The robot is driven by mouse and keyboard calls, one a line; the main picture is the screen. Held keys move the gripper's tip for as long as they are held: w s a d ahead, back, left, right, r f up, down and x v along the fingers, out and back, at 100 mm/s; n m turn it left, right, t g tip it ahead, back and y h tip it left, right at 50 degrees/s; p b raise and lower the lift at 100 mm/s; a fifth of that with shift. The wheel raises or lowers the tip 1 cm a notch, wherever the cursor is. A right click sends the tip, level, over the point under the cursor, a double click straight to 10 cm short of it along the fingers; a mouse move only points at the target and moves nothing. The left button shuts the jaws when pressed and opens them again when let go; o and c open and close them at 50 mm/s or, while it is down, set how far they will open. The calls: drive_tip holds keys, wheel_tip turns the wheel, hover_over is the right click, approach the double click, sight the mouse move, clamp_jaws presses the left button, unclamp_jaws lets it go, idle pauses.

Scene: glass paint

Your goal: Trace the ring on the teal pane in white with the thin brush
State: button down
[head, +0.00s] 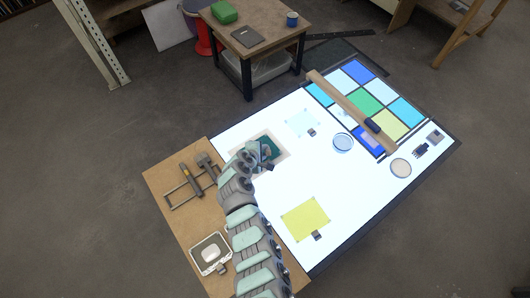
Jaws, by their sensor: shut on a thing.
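The teal pane (269,144) lies in a pale beige border on the lit table, left of its middle. My arm and gripper cover much of it. Light marks show on the teal beside the gripper, but I cannot make out the ring's outline. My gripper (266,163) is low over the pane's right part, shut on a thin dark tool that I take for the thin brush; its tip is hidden. I cannot tell whether it touches the glass. A round dish (342,142) with a blue rim and pale contents stands right of the pane.
A brown board at left holds a rack (187,194) with tools and a tray (210,253) with a white block. A yellow pane (306,218), pale pane (300,123), beige dish (400,168) and wooden bar (350,108) over coloured panes surround clear lit space.

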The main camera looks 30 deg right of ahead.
drive_tip(key=w+a, duration=0.1)
drive_tip(key=w+a+b, duration=0.1)
drive_tip(key=shift+w+a, duration=0.15)
drive_tip(key=shift+w, duration=0.15)
drive_tip(key=shift+a, duration=0.65)
drive_tip(key=shift+s+a+p, duration=1.15)
drive_tip(key=shift+s+a, duration=0.7)
drive_tip(key=shift+a, duration=0.15)
drive_tip(key=s+d+p, duration=0.4)
drive_tip(key=d, duration=0.1)
idle(2.1)
drive_tip(key=shift+a+r, duration=0.1)
